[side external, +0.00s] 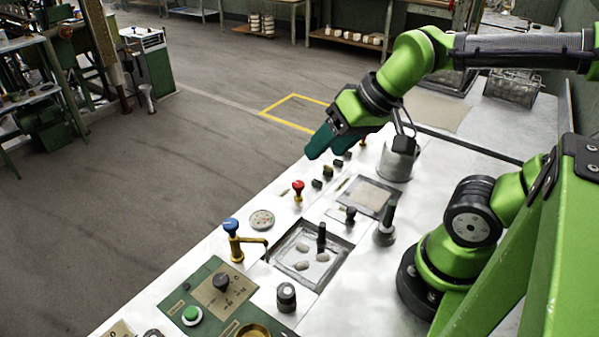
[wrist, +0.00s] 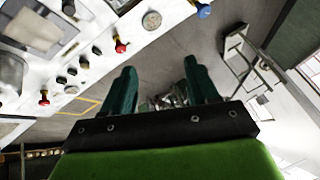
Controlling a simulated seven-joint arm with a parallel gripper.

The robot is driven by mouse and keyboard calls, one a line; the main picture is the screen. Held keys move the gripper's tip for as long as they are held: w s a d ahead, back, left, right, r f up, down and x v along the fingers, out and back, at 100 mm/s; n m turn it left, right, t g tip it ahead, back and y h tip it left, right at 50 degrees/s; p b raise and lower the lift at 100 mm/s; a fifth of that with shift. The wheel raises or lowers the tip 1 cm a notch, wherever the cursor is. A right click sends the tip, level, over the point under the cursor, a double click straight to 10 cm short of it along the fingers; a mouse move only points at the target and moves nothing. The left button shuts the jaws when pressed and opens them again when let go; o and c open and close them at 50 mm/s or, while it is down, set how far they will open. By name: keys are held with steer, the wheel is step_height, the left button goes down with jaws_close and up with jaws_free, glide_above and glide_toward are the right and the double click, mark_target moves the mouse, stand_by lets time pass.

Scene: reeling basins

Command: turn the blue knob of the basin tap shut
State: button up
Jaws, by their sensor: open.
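The blue knob (side external: 231,226) sits on top of a brass tap (side external: 236,249), whose spout reaches right toward a square basin (side external: 285,243). In the wrist view the blue knob (wrist: 203,11) is at the top edge, beyond my right-hand finger and apart from it. My gripper (side external: 318,147) is raised near the far part of the counter, up and right of the tap in the side view. Its green fingers (wrist: 160,68) are spread with nothing between them. Most of the tap body is out of the wrist view.
A red knob (side external: 298,186) and several black knobs stand between my gripper and the tap. A black-handled post (side external: 321,238) stands at the basin holding pale cocoons. A green panel (side external: 215,300) lies in front of the tap. A grey metal pot (side external: 398,163) stands near my wrist.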

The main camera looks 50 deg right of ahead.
steer(key=w+a+n+g, duration=0.2)
steer(key=w+a+n, duration=0.1)
steer(key=w, duration=0.1)
step_height(320, 180, up, 2)
steer(key=n+g+h, duration=0.2)
steer(key=n+g, duration=0.2)
steer(key=n, duration=1.5)
glide_above(230, 223)
step_height(230, 223, down, 16)
steer(key=shift+f, duration=0.1)
steer(key=c, duration=1)
steer(key=shift+c, duration=0.2)
